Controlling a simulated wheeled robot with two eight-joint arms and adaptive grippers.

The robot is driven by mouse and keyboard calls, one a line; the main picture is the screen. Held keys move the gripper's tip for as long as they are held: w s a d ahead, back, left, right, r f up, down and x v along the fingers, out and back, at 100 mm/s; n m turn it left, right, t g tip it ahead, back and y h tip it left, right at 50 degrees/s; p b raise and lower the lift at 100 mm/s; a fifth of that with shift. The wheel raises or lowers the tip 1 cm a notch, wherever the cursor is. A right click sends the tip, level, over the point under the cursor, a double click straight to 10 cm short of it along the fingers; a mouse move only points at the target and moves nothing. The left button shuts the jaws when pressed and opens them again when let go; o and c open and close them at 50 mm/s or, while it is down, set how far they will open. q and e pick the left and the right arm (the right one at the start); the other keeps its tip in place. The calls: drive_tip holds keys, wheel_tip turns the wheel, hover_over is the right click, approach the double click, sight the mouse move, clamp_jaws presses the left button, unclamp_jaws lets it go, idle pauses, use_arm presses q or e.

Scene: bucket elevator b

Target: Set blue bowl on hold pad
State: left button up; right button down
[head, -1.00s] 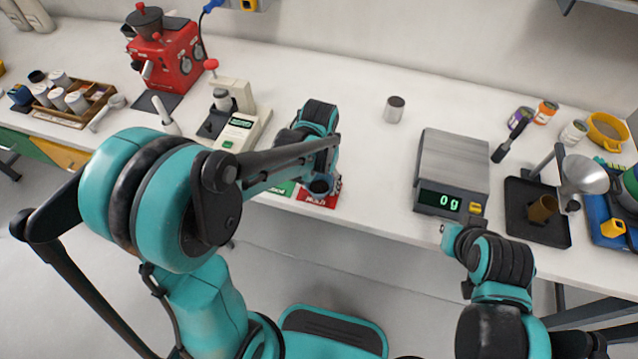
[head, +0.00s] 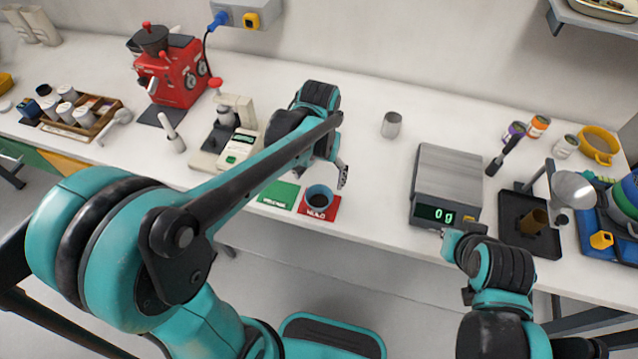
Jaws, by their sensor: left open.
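The blue bowl (head: 319,196), dark inside, sits upright on the red pad (head: 317,212) near the table's front edge. The red pad has white lettering that I take for the hold pad's label, though it is hard to read. My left gripper (head: 342,178) is open and empty, just above and to the right of the bowl, apart from it in the picture. Its fingers are partly hidden by its own wrist. My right gripper (head: 450,240) is low in front of the scale, and its fingers are too small and hidden to read.
A green pad (head: 278,195) lies left of the red one. A scale (head: 447,185) reading 0 g stands to the right, with a metal cup (head: 391,124) behind. A white press (head: 233,125) and red machine (head: 170,70) stand left. A black tray (head: 528,238) is at right.

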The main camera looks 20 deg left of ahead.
use_arm(q)
drive_tip(key=s+a+r+t, duration=0.2)
drive_tip(key=s+t, duration=0.1)
drive_tip(key=s, duration=0.2)
drive_tip(key=s+a+r+t, duration=0.2)
drive_tip(key=s+r+t, duration=0.1)
drive_tip(key=s+t, duration=0.1)
drive_tip(key=shift+s+a, duration=0.35)
drive_tip(key=shift+s, duration=0.3)
